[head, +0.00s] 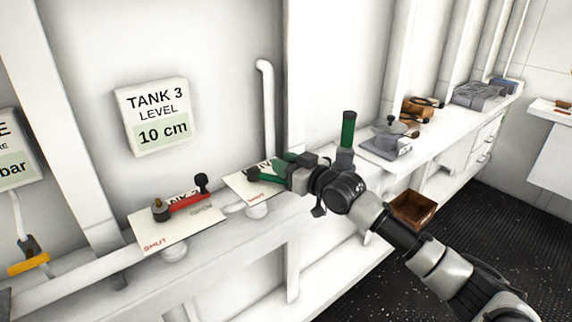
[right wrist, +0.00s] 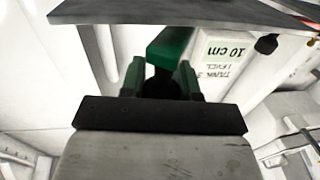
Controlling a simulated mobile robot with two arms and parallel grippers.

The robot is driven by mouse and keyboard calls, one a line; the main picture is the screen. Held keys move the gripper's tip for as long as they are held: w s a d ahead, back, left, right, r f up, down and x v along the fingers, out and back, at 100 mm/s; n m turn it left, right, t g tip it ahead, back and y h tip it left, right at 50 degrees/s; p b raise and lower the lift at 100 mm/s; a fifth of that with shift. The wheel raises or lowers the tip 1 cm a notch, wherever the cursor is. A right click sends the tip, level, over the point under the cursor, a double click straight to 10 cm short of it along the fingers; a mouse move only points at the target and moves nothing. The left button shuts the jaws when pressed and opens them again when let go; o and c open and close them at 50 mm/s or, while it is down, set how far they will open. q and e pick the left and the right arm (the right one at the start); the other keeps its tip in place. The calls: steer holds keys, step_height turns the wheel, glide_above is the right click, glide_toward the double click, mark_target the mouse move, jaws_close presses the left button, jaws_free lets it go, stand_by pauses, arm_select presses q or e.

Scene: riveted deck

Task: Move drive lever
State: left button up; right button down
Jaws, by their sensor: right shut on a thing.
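My right gripper (head: 268,172) reaches in from the right over the right-hand white plate (head: 240,183). It is shut on a green lever, whose green bar (right wrist: 172,44) shows beyond the fingers in the right wrist view. In that view the fingers (right wrist: 160,82) stand either side of a dark part below the bar. In the head view my gripper hides much of the lever and the plate's label. I cannot read which lever is the drive lever. A red lever (head: 190,203) with a black knob lies across the left plate (head: 165,238), marked SHUT and OPEN. My left gripper is not in view.
A green upright handle (head: 348,130) stands just behind my right wrist. A grey device (head: 388,143) sits on the bench beyond, and a brown box (head: 412,208) is below. A TANK 3 LEVEL sign (head: 155,115) reads 10 cm. A white pipe (head: 267,100) rises near the right plate.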

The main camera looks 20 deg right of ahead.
steer(key=shift+d+r, duration=0.15)
steer(key=c, duration=0.8)
jaws_free()
steer(key=shift+w, duration=0.1)
steer(key=shift+s+d+f, duration=0.1)
steer(key=shift+s+f, duration=0.15)
steer(key=shift+s, duration=0.2)
steer(key=b+v, duration=0.3)
steer(key=v, duration=0.7)
steer(key=shift+r, duration=0.15)
steer(key=shift+w, duration=0.1)
